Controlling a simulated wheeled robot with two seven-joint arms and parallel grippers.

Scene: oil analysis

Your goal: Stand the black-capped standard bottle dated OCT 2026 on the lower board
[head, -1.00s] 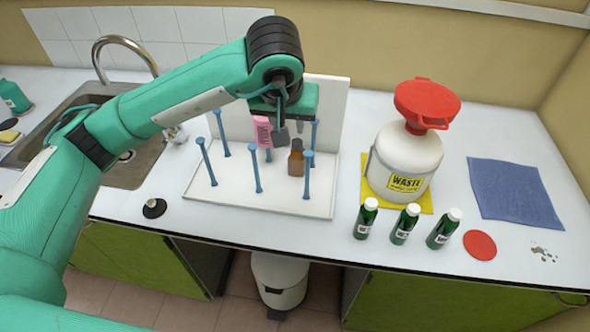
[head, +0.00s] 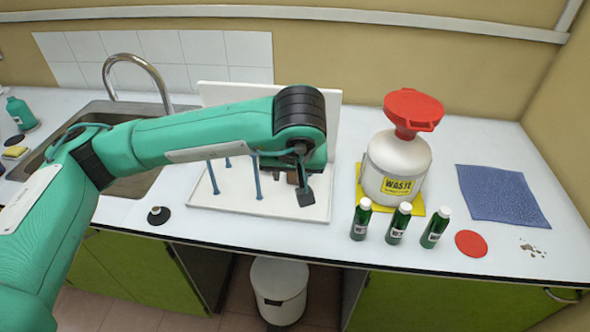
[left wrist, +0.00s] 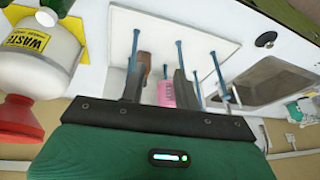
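A white board (head: 225,206) with blue pegs and an upright back panel stands on the counter; it also shows in the left wrist view (left wrist: 200,30). A brown bottle (left wrist: 143,66) stands on it near the pegs; in the head view my gripper mostly hides it. A pink item (left wrist: 166,93) is visible between my left fingers in the left wrist view, apparently beyond them. My left gripper (left wrist: 157,86) is open over the board, its fingers apart; in the head view (head: 305,190) it covers the board's right part. No OCT 2026 date is readable. My right gripper is not in view.
Three green bottles with white caps (head: 397,223) stand at the front edge, before a waste jug (head: 392,165) with a red funnel. A blue cloth (head: 502,195) and red disc (head: 471,243) lie right. A black knobbed disc (head: 158,215) lies left. A sink (head: 130,185) is behind my arm.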

